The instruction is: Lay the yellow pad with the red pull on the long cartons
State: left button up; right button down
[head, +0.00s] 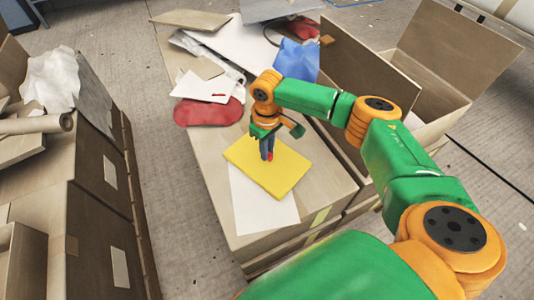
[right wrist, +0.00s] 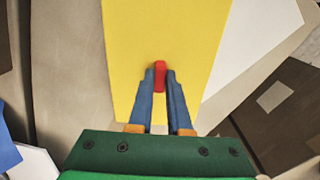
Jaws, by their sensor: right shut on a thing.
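The flat yellow pad (head: 285,178) is over the top of the long brown carton (head: 222,168) in the middle of the head view, partly covering a white sheet. I cannot tell whether it touches the carton or hangs just above. Its red pull (right wrist: 160,76) stands near the pad's middle. My right gripper (head: 267,155) points down at the pad, its blue fingers shut on the red pull; the fingers also show in the right wrist view (right wrist: 161,82). More long brown cartons (head: 90,225) stand at the left. My left gripper is not in view.
White sheets (head: 205,88), a red pad (head: 208,111) and a blue item (head: 297,60) lie farther back on the middle carton. An open box (head: 440,75) stands at the right. Crumpled paper (head: 50,78) and a roll (head: 38,124) lie on the left cartons. A floor gap (head: 150,150) separates the stacks.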

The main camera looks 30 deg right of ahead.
jog(key=shift+f, duration=0.4)
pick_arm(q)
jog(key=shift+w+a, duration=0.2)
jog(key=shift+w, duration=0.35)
pick_arm(e)
jog(key=c, duration=0.9)
grip_release()
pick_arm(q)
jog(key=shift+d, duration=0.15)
pick_arm(e)
jog(key=shift+o, duration=0.2)
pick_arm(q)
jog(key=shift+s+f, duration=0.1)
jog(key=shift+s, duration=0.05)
pick_arm(e)
jog(key=shift+r, duration=0.2)
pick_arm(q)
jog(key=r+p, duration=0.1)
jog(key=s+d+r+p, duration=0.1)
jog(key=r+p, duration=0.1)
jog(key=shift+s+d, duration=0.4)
pick_arm(e)
notch_tip(320, 180, up, 12)
